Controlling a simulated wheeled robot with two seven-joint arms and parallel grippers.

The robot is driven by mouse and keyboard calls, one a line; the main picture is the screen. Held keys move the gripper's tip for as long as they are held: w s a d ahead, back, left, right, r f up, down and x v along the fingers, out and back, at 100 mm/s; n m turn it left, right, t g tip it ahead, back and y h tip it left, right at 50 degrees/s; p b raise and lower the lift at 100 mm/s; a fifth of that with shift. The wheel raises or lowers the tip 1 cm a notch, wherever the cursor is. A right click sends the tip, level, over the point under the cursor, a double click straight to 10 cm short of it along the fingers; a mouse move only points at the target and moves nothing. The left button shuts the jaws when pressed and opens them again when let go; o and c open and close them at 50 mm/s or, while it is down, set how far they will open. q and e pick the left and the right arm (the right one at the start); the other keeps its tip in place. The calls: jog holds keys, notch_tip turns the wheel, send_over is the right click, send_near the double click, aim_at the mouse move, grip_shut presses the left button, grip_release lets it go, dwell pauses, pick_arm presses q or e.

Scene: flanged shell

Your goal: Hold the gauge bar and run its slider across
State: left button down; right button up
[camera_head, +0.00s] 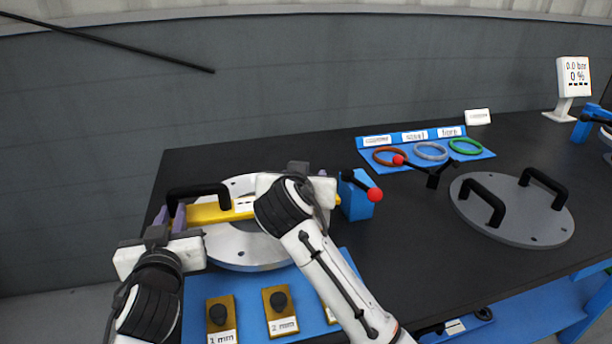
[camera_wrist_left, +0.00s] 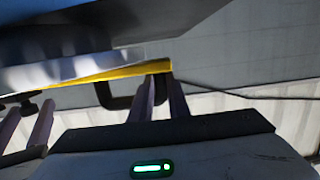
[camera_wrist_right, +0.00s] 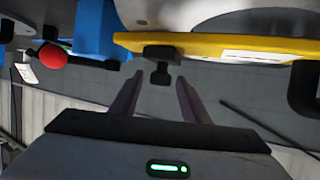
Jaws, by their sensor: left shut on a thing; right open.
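The yellow gauge bar (camera_head: 205,213) lies across a round grey flange (camera_head: 245,255) with a central opening. Its black handle (camera_head: 198,190) rises at the bar's left end. My left gripper (camera_head: 178,215) is shut on this handle; the left wrist view shows the fingers (camera_wrist_left: 160,90) at one leg of it. The black slider (camera_wrist_right: 160,62) sits on the bar near its other end, seen in the right wrist view. My right gripper (camera_wrist_right: 158,80) is open, with its fingertips on either side of the slider's knob. In the head view the right hand hides that part of the bar.
A blue block with a red-tipped lever (camera_head: 358,198) stands just right of the flange. Brass blocks with black knobs (camera_head: 281,312) sit on a blue mat in front. Coloured rings (camera_head: 430,151) lie on a blue tray behind. A grey lid with two handles (camera_head: 512,212) lies right.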

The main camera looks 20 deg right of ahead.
pick_arm(q)
jog(key=shift+r, duration=0.2)
pick_arm(e)
jog(key=shift+w+d+f, duration=0.15)
jog(key=shift+w, duration=0.25)
jog(key=shift+c, duration=0.3)
grip_shut()
jog(key=shift+d, duration=1.8)
jog(key=shift+o, duration=0.3)
grip_release()
jog(key=shift+a, duration=0.1)
jog(key=v, duration=1.2)
jog(key=shift+f, duration=0.15)
